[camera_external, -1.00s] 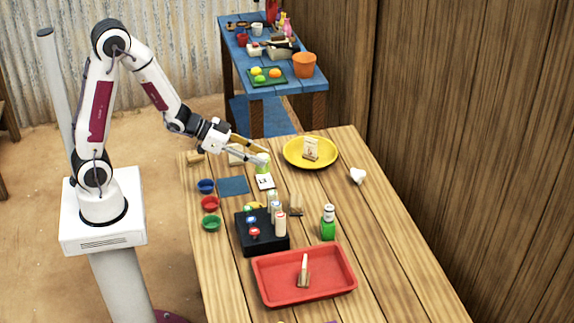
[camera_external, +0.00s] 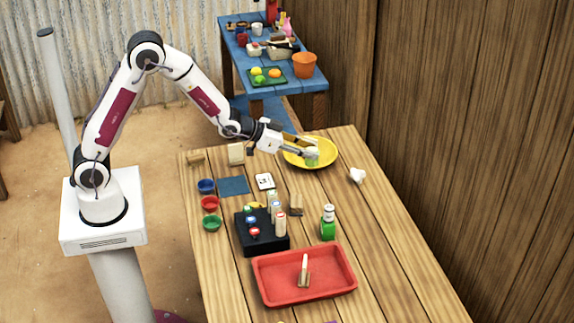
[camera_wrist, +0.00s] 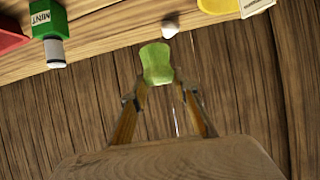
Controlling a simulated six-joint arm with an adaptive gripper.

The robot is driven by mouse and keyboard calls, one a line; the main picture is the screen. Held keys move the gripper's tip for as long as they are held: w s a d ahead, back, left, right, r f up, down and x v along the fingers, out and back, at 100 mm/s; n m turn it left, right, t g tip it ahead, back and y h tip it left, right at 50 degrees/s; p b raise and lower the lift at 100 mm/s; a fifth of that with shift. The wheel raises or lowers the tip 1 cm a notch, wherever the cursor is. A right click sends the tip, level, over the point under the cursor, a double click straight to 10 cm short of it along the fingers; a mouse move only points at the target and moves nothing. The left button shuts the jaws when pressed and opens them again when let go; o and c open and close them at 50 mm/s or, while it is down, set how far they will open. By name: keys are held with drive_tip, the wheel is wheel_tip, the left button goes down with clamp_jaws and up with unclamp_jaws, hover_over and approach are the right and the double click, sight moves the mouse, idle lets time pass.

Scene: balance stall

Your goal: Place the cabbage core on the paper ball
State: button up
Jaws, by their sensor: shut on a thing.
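The cabbage core (camera_external: 311,161) is a pale green piece held between the fingertips of my gripper (camera_external: 312,153). In the external view it appears in front of the yellow plate. In the wrist view the cabbage core (camera_wrist: 156,63) sits at the tips of my gripper (camera_wrist: 160,84), which is shut on it. The paper ball (camera_external: 357,175) is a small white lump on the table to the right of the plate, apart from my gripper. The paper ball (camera_wrist: 168,28) also shows in the wrist view, just beyond the core.
The yellow plate (camera_external: 327,148) lies at the table's far end; a small card stand (camera_wrist: 256,6) shows beside it in the wrist view. A green mint bottle (camera_external: 328,228), a black rack (camera_external: 249,241) and a red tray (camera_external: 344,283) stand nearer. Bare planks surround the paper ball.

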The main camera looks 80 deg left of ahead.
drive_tip(key=w+a+r+n+g+y, duration=0.1)
drive_tip(key=w+n+y, duration=0.4)
drive_tip(key=w, duration=1.2)
drive_tip(key=shift+w+a+r+n+y, duration=0.35)
drive_tip(key=shift+a+r+y, duration=0.1)
drive_tip(key=shift+a, duration=0.25)
idle(0.5)
drive_tip(key=shift+h, duration=0.25)
idle(0.4)
drive_tip(key=shift+f, duration=3.15)
